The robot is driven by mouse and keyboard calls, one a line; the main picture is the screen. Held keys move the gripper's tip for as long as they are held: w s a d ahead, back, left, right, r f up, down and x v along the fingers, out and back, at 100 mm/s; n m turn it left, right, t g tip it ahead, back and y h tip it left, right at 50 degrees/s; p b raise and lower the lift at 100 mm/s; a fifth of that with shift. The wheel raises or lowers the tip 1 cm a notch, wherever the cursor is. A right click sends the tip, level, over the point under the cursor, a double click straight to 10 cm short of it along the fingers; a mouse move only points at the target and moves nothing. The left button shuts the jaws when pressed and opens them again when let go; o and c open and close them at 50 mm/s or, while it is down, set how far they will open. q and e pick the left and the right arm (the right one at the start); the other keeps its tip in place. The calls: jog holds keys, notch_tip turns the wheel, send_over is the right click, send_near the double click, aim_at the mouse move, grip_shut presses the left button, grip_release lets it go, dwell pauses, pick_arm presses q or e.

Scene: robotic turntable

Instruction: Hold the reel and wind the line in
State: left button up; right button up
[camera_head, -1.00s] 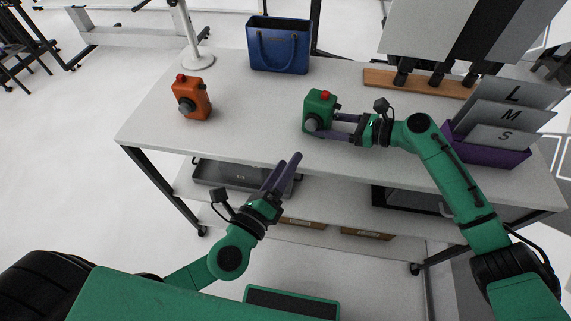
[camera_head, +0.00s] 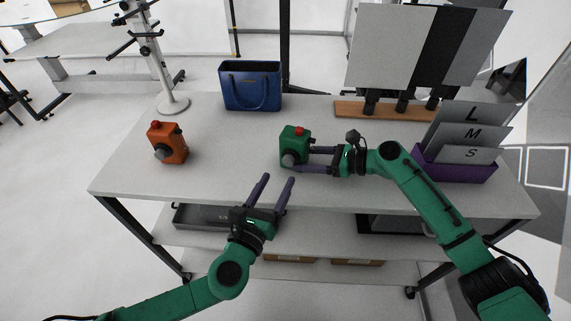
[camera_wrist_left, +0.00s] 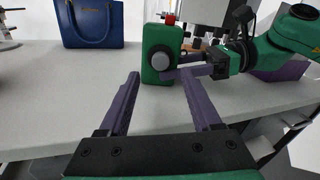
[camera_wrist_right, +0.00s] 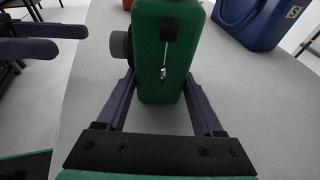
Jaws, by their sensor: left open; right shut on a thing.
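The reel is a green box (camera_head: 292,143) with a red button (camera_head: 300,131) on top and a grey round knob (camera_head: 288,160) on its front. It stands upright on the table. My right gripper (camera_head: 304,159) is shut on the reel from the right. In the right wrist view, the side of the reel (camera_wrist_right: 175,85) has a black fitting with a short line and a small metal clip (camera_wrist_right: 163,73). My left gripper (camera_head: 278,179) is open and empty at the table's front edge. Its fingers point at the knob (camera_wrist_left: 161,60), apart from it.
An orange box (camera_head: 167,143) of similar shape stands at the left of the white table (camera_head: 225,165). A blue bag (camera_head: 251,88) and a wooden rack (camera_head: 385,110) stand at the back. A purple holder (camera_head: 455,170) with lettered cards is at the right.

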aim_at(286, 163)
pick_arm(q)
jog(key=x, duration=0.6)
jog(key=shift+w+d, duration=0.15)
jog(key=shift+w, duration=0.25)
grip_shut()
jog(key=shift+n, duration=0.4)
jog(key=n, duration=0.4)
jog(key=shift+n, duration=0.3)
jog(key=n, duration=0.5)
jog(key=shift+f, duration=0.1)
jog(key=shift+n, duration=0.3)
